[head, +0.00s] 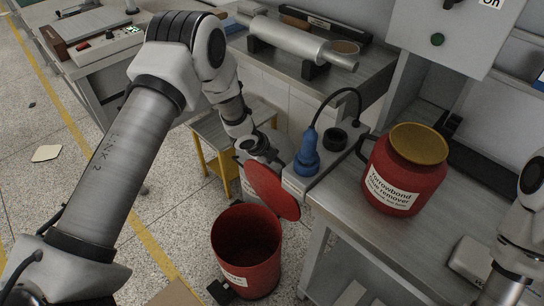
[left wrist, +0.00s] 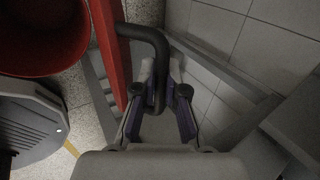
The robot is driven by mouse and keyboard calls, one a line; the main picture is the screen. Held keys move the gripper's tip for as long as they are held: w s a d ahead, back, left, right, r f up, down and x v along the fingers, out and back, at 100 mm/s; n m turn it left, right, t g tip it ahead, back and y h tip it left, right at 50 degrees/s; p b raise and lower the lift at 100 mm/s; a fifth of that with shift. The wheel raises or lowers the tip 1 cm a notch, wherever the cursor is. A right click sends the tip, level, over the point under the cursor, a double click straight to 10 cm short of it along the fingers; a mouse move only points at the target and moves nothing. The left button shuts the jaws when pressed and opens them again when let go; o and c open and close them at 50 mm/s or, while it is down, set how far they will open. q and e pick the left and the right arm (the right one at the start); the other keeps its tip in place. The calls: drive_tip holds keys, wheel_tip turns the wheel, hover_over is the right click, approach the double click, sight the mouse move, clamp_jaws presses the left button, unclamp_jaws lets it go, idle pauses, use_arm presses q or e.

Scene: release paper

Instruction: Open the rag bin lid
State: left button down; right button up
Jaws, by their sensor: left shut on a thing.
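The red rag bin (head: 246,262) stands on the floor, its round mouth open and its inside dark. Its red lid (head: 272,191) is raised and steeply tilted above the bin's back right side. In the left wrist view the lid (left wrist: 108,45) shows nearly edge-on, beside the open bin (left wrist: 40,40). My left gripper (left wrist: 160,88) is shut on the lid's dark handle (left wrist: 148,34). In the head view the lid hides the fingertips. Only part of my right arm shows at the right edge; its gripper is out of view.
A small yellow-legged table (head: 200,135) is behind my left arm. Open floor (head: 60,190) lies at the left.

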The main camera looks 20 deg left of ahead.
use_arm(q)
drive_tip(key=shift+w+d, duration=0.1)
drive_tip(key=shift+w, duration=0.05)
drive_tip(key=c, duration=1.2)
unclamp_jaws()
drive_tip(key=v, duration=1.2)
drive_tip(key=shift+f, duration=0.1)
